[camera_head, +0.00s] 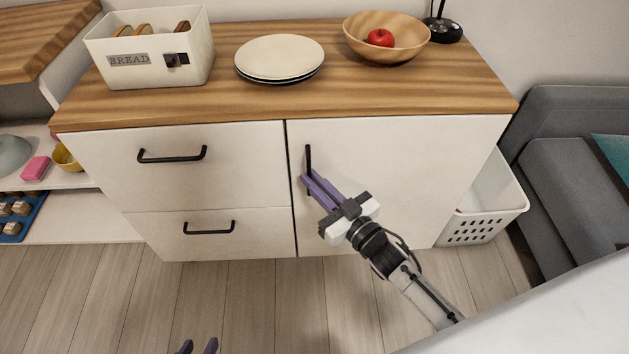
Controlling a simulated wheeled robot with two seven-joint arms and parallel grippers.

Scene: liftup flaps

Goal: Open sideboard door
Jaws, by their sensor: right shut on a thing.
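The sideboard door (420,160) is the white panel on the right half of the sideboard, and it looks shut, flush with the front. Its black vertical handle (308,158) sits near the door's left edge. My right gripper (306,180) is at the lower part of this handle, its purple fingers closed around it and hiding part of it. My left gripper (198,347) shows only as two dark fingertips at the bottom edge, spread apart with nothing between them, far from the sideboard.
Two drawers (200,185) with black handles fill the sideboard's left half. On the wooden top (300,105) stand a bread box (150,50), plates (279,57) and a bowl (400,45) with an apple. A white basket (485,205) and grey sofa (575,150) stand right of the sideboard. The floor in front is clear.

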